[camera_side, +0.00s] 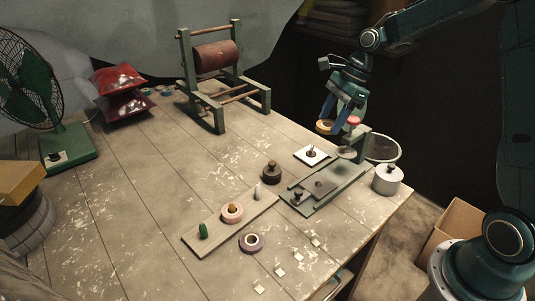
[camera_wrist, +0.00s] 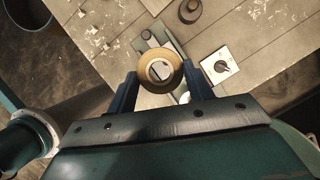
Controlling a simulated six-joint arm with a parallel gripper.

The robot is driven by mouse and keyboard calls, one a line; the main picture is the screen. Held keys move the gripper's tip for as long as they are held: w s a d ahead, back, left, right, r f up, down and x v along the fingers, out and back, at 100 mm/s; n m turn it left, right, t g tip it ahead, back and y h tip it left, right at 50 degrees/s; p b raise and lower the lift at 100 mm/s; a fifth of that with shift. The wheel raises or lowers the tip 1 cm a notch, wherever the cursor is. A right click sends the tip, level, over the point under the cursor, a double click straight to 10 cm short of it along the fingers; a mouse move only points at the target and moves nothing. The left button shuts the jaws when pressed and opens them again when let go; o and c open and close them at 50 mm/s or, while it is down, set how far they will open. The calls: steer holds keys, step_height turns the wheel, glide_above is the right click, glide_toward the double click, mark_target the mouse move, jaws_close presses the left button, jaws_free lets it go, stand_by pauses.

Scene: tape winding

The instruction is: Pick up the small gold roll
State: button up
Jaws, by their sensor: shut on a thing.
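The small gold roll (camera_wrist: 148,66) is gripped between the two blue fingers of my gripper (camera_wrist: 160,76) in the wrist view. It is ring-shaped with a pale core. In the side view my gripper (camera_side: 338,120) hangs above the right part of the table, and the gold roll (camera_side: 324,128) shows at its fingertips, clear of the tabletop. The fingers hide part of the roll there.
A green stand (camera_side: 352,147) with a red top is close behind my gripper.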

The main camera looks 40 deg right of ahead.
stand_by(0.7)
steer(key=w+a+f+n, duration=0.2)
steer(key=a+f, duration=0.1)
steer(key=a, duration=0.5)
steer(key=w+a+f+n+g, duration=0.1)
steer(key=w+a+f+n, duration=0.1)
steer(key=a, duration=0.7)
steer(key=w+a+f+n+g, duration=0.1)
steer(key=w+a+f, duration=0.3)
steer(key=a, duration=0.5)
steer(key=shift+f+n, duration=0.5)
steer(key=shift+f, duration=0.35)
steer(key=shift+w+f, duration=0.1)
steer(key=shift+f, duration=0.1)
steer(key=shift+f, duration=1.7)
